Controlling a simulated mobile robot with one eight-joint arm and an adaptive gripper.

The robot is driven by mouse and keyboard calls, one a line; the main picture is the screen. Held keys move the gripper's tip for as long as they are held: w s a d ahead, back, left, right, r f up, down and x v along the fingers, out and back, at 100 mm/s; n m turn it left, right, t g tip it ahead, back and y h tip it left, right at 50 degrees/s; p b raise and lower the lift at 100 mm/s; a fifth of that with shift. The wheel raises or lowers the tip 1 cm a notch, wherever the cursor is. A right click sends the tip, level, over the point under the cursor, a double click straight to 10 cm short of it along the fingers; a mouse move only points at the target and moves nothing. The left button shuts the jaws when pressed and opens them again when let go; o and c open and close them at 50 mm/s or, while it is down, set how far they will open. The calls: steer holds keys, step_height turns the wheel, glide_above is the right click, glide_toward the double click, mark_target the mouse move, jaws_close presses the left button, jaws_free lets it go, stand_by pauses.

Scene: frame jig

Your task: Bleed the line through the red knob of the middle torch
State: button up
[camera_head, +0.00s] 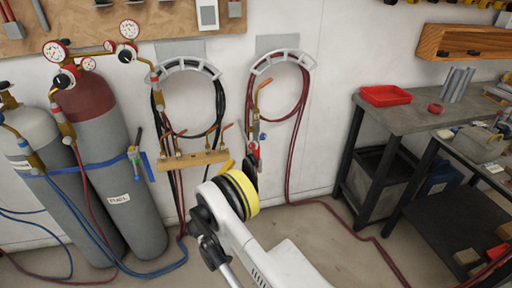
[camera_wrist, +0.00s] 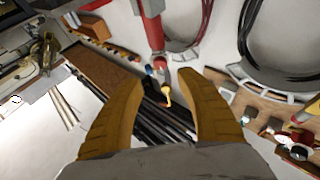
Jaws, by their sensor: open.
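My gripper (camera_wrist: 161,82) is open, its two orange fingers spread wide in the wrist view. A torch with a red body (camera_wrist: 152,28) appears between and beyond the fingertips. A small blue knob (camera_wrist: 149,70) and a yellowish tip (camera_wrist: 167,97) show there; no contact is visible. In the head view, a brass torch (camera_head: 257,108) hangs by the right hose loop, with red parts (camera_head: 254,150) near its lower end. More torches with copper tips stand at a wooden rack (camera_head: 204,159) to its left. I cannot tell which torch is the middle one. My fingers are largely hidden in the head view.
Gas cylinders (camera_head: 124,190) with gauges stand at left. Hoses hang on wall hooks (camera_head: 283,60) and trail over the floor. A dark workbench (camera_head: 405,113) with a red tray (camera_head: 386,96) stands at right. The floor between rack and bench is mostly clear.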

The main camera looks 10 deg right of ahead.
mark_target(251, 147)
steer(key=b+x, duration=0.2)
steer(key=x, duration=0.7)
steer(key=shift+w+d+r+b, duration=0.15)
steer(key=shift+w+d+b, duration=0.05)
steer(key=shift+w+b, duration=0.1)
steer(key=shift+c, duration=0.5)
jaws_close()
